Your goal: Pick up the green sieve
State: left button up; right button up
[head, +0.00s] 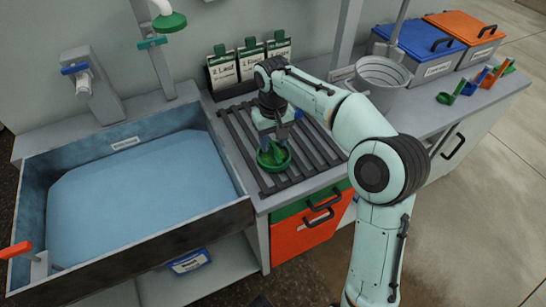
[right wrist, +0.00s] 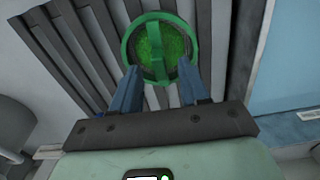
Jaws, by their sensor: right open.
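The green sieve (head: 274,157) is a round green ring with a mesh and a bar across it. It lies on the dark slatted rack beside the basin. In the right wrist view the sieve (right wrist: 160,48) shows just beyond my fingertips, its bar running lengthwise between them. My right gripper (head: 272,144) points down over the sieve, and its blue fingers are apart, also in the wrist view (right wrist: 160,72). Whether the fingers touch the sieve I cannot tell. My left gripper is not in view.
A water-filled basin (head: 248,213) is left of the slatted rack (head: 240,130). Labelled cards (head: 250,62) stand behind the rack. A grey bucket (head: 383,75), blue-lidded bin (head: 418,48), orange-lidded bin (head: 464,27) and coloured scoops are to the right.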

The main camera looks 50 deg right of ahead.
notch_tip(320, 180, down, 2)
jog(key=shift+f, duration=0.1)
jog(key=shift+c, duration=0.3)
grip_shut()
jog(key=shift+r, duration=0.2)
